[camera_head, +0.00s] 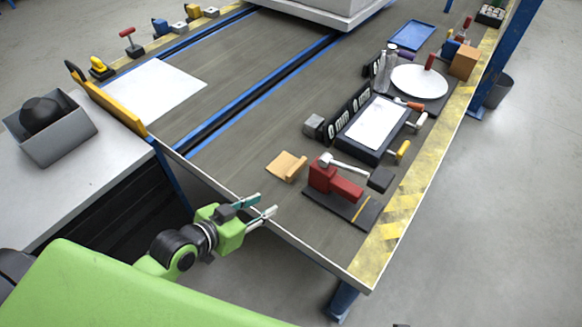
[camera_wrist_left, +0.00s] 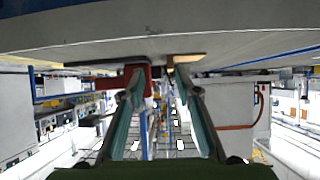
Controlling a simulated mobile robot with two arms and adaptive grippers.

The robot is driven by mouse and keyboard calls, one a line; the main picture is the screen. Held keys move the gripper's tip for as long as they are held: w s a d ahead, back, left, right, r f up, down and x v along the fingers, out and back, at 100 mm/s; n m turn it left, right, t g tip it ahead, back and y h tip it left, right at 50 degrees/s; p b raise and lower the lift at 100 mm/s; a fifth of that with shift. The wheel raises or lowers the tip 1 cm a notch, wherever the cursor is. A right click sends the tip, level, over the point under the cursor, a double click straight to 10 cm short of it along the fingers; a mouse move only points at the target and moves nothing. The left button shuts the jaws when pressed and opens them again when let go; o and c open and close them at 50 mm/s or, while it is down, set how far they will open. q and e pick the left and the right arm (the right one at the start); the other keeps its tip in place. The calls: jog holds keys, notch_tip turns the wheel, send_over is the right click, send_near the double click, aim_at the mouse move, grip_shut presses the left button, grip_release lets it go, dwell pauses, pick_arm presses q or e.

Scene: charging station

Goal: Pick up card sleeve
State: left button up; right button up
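A flat tan piece that looks like the card sleeve (camera_head: 284,168) lies on the grey table near its front edge, left of a red clamp-like device (camera_head: 333,182). My left gripper (camera_head: 266,205) is at the table's front edge, short of the tan piece and apart from it. Its two fingers are spread with nothing between them. The left wrist view looks upside down. There the tan piece (camera_wrist_left: 186,58) shows beyond the right finger and the red device (camera_wrist_left: 122,78) beyond the left one. My right gripper is in neither view.
The red device stands on a dark base plate (camera_head: 362,211). Behind it are a small grey block (camera_head: 313,126) and a dark tray with white paper (camera_head: 375,124). A blue-edged groove (camera_head: 240,104) crosses the table. The surface left of the tan piece is clear.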

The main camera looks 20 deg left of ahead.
aim_at(287, 176)
pick_arm(q)
jog(key=shift+w+a+r+t, duration=0.3)
jog(key=shift+w+a+r, duration=0.1)
jog(key=shift+w, duration=0.15)
jog(key=shift+w+a+r+t, duration=0.3)
jog(key=shift+w+a+r, duration=0.1)
jog(key=shift+w, duration=0.1)
jog(key=shift+w+a, duration=0.1)
jog(key=shift+w, duration=0.25)
jog(key=b+x, duration=0.1)
jog(key=x, duration=0.6)
jog(key=shift+w+b, duration=0.3)
jog(key=shift+w, duration=0.05)
jog(key=x, duration=0.2)
jog(key=d+b+x, duration=0.1)
jog(key=x, duration=0.2)
jog(key=shift+s, duration=0.15)
jog(key=shift+w+d, duration=0.15)
jog(key=shift+w, duration=0.1)
grip_shut()
pick_arm(e)
notch_tip(287, 176, up, 10)
jog(key=w, duration=0.1)
jog(key=shift+w+r+t, duration=0.15)
jog(key=shift+w+t, duration=0.15)
